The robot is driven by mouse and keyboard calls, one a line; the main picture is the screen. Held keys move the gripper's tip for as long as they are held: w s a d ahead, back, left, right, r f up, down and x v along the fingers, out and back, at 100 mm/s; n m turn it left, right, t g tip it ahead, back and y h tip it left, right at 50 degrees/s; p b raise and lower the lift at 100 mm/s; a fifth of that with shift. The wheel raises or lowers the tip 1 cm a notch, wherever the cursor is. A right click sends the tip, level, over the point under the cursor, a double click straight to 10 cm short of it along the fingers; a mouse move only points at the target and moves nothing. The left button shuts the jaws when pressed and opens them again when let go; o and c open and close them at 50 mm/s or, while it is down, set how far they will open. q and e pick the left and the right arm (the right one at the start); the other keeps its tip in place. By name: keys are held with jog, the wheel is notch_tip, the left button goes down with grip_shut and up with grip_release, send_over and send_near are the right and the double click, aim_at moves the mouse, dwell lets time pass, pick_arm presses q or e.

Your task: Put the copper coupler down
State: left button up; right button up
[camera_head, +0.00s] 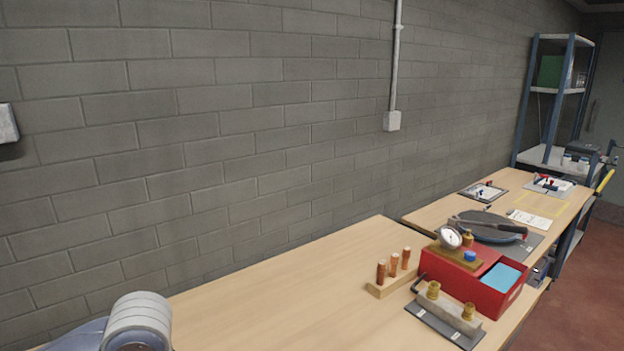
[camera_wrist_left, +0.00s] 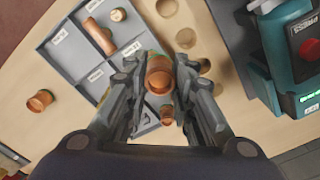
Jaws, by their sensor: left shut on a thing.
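My left gripper (camera_wrist_left: 160,95) shows in the left wrist view. Its two fingers are shut on a copper coupler (camera_wrist_left: 159,74), seen nearly end-on between them. The coupler is over the right edge of a grey divided tray (camera_wrist_left: 65,62), beside a pale wooden surface with round holes. I cannot tell whether the coupler touches anything below. Another copper piece (camera_wrist_left: 167,114) shows lower down between the fingers, partly hidden by them. My right gripper is in neither view. In the head view neither gripper nor the held coupler shows.
The tray has white labels and copper fittings (camera_wrist_left: 100,36). A loose copper fitting (camera_wrist_left: 40,100) lies left of it. A teal press tool (camera_wrist_left: 285,50) stands right. In the head view, a wooden block (camera_head: 392,285) holds three copper pieces near a red box (camera_head: 490,292); the bench left is clear.

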pick_arm(q)
jog(key=shift+s, duration=0.1)
dwell(0.4)
jog(key=shift+w+a+m, duration=0.25)
jog(key=shift+w+m, duration=0.05)
jog(key=shift+w, duration=0.35)
jog(key=w+a+m, duration=0.1)
jog(key=w+m, duration=0.1)
jog(key=w+a+m, duration=0.2)
jog(key=w, duration=0.1)
jog(key=w+a+f+m, duration=0.1)
jog(key=w+a+m, duration=0.1)
jog(key=w, duration=0.1)
jog(key=shift+a, duration=0.25)
grip_shut()
jog(key=w+a+f+m, duration=0.1)
jog(key=w+a+m, duration=0.6)
jog(key=a, duration=0.2)
notch_tip(320, 180, down, 10)
jog(key=shift+s+a+f+p, duration=0.1)
jog(key=shift+a+p, duration=0.05)
jog(key=shift+p, duration=0.9)
jog(key=o, duration=1)
grip_release()
jog(key=shift+f, duration=0.1)
